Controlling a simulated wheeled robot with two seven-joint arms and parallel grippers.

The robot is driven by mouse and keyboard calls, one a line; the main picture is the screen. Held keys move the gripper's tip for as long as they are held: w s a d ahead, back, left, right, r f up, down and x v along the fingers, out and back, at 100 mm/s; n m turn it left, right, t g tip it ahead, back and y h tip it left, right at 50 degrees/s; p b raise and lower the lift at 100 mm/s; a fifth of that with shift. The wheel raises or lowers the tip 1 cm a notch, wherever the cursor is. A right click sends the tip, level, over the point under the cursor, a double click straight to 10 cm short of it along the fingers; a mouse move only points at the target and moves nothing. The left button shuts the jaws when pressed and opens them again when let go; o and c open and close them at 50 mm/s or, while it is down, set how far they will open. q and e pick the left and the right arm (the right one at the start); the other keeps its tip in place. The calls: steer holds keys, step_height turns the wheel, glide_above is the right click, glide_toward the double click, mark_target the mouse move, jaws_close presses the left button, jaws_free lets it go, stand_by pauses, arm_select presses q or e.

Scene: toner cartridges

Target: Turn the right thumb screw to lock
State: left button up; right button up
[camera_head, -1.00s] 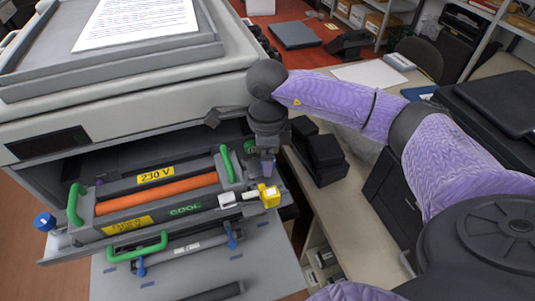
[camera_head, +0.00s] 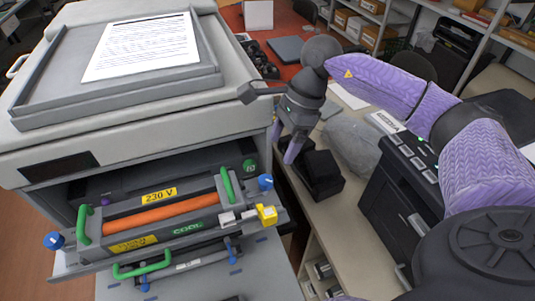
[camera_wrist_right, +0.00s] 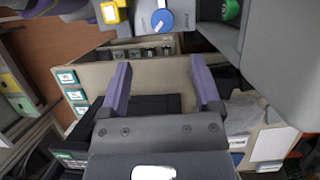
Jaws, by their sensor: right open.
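The right thumb screw is a blue round knob (camera_head: 265,181) at the right end of the pulled-out drawer unit. The right wrist view shows the knob (camera_wrist_right: 162,20) at the top centre, with a white mark on its face. My right gripper (camera_head: 283,143) is above and to the right of the knob, apart from it. In the wrist view its two purple fingers (camera_wrist_right: 160,64) are spread with nothing between them. A second blue knob (camera_head: 54,240) is at the unit's left end. My left gripper is out of view.
The drawer unit carries an orange roller (camera_head: 170,214), green handles (camera_head: 227,186) and a yellow block (camera_head: 267,215) near the right knob. The printer body (camera_head: 140,110) rises behind. Black boxes (camera_head: 322,175) stand on the beige table to the right.

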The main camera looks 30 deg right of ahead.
mark_target(266, 179)
steer(key=shift+n+y, duration=0.3)
steer(key=x, duration=0.9)
steer(key=shift+w+d+f+p, duration=0.15)
steer(key=shift+w+f+p, duration=0.1)
steer(key=shift+f+p, duration=0.15)
jaws_close()
steer(key=shift+t, duration=0.3)
